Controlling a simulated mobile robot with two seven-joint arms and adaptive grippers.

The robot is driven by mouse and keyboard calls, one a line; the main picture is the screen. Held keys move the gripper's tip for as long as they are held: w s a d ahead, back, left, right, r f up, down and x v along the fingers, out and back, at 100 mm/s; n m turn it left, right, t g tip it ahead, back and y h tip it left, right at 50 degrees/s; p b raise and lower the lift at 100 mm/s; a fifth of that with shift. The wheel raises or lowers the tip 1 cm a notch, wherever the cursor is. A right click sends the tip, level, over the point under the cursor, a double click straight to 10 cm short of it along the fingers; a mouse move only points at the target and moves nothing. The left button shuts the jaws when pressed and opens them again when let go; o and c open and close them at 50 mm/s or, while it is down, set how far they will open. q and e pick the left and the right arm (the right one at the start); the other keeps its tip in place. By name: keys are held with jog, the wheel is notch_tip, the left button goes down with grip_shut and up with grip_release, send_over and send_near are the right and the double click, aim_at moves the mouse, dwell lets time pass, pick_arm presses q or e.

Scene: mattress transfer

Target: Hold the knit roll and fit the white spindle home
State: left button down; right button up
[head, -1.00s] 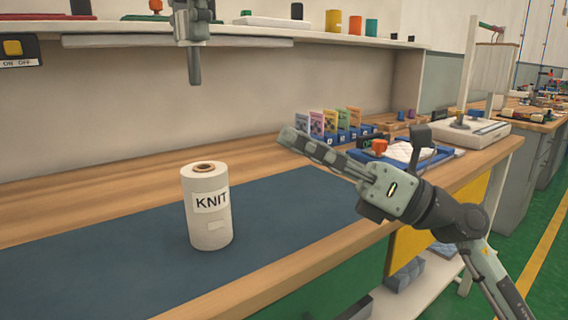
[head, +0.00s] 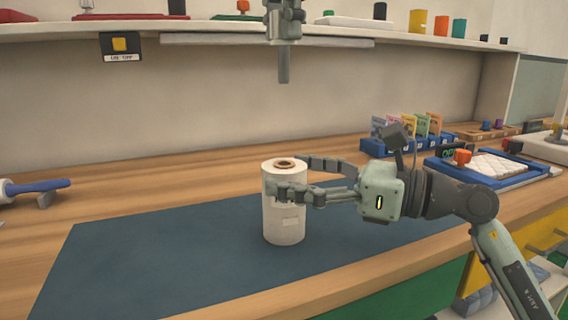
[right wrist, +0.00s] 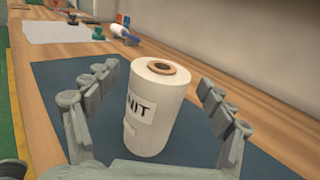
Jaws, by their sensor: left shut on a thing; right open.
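The knit roll (head: 284,226) is an off-white upright cylinder with a brown-rimmed hole in its top, standing on the dark blue mat (head: 150,255). My right gripper (head: 288,175) is open with one finger in front of the roll and one behind. In the right wrist view the roll (right wrist: 160,105) stands between the open fingers with gaps on both sides, and its label partly shows. My left gripper (head: 285,22) is high above the roll, at the top of the picture. It is shut on a greyish rod, apparently the spindle (head: 284,66), which hangs upright, clear of the roll.
A shelf (head: 130,30) with several coloured items runs along the back, with a switch box (head: 120,46) under it. A blue-handled tool (head: 38,187) lies at left. Blue card holders (head: 380,147) and a blue tray (head: 440,168) stand at right. The mat left of the roll is clear.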

jog(key=shift+x, duration=0.95)
jog(key=c, duration=1.4)
jog(key=o, duration=1.3)
jog(key=c, duration=1.1)
